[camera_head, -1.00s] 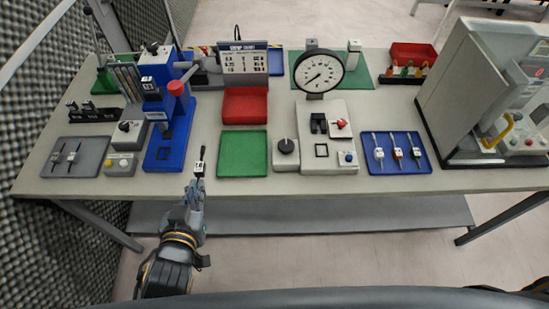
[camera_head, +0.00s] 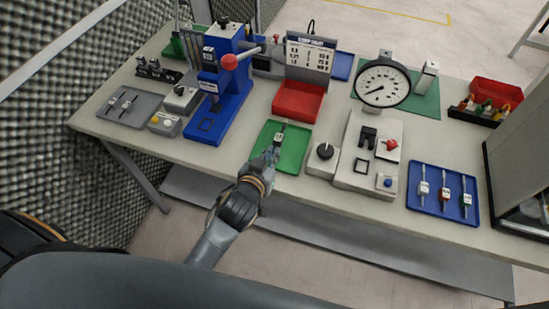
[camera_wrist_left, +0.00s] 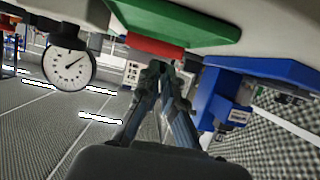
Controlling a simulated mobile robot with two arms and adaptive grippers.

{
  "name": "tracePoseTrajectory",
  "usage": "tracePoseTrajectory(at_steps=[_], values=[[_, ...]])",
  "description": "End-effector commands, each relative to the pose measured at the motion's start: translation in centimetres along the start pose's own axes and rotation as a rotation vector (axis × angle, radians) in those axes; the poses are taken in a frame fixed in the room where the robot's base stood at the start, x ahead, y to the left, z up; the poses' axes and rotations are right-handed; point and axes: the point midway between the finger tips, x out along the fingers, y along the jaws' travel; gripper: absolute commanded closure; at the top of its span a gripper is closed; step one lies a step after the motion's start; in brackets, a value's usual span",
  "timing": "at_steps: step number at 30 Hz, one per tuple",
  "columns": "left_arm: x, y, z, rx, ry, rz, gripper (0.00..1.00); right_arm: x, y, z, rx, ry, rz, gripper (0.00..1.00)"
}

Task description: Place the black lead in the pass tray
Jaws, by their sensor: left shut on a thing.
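The black lead (camera_head: 278,138), a thin dark piece with a small white label, is in my left gripper (camera_head: 271,153). It shows over the green tray (camera_head: 293,158), which I take for the pass tray; I cannot tell whether it touches the tray. My left gripper is shut on the lead, reaching in from the tray's front edge. In the left wrist view the gripper fingers (camera_wrist_left: 163,72) are close together below the green tray (camera_wrist_left: 190,12) in the picture, and the lead cannot be made out. My right gripper is not in view.
A red bin (camera_head: 298,101) stands behind the green tray. A blue press (camera_head: 222,100) is to the left, and a grey box with a black knob (camera_head: 323,155) is close on the right. A blue tray (camera_head: 443,193) holds several leads. A grey tray (camera_head: 128,106) lies far left.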

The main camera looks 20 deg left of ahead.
Motion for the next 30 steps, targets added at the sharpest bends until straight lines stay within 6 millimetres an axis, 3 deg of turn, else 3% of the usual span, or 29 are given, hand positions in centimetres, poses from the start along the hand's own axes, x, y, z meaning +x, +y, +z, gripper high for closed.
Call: tracePoseTrajectory(at_steps=[8,12,26,30], values=[[2.5,0.2,1.3,0.0,0.0,0.0,1.0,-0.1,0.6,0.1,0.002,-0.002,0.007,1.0],[3.2,0.2,3.2,-0.002,-0.004,0.0,1.0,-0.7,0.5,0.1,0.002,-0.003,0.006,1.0],[3.7,0.2,4.5,-0.002,0.0,0.001,1.0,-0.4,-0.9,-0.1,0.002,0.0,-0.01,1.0],[3.6,0.2,4.4,-0.001,0.0,0.001,0.72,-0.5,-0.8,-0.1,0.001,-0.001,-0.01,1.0]])
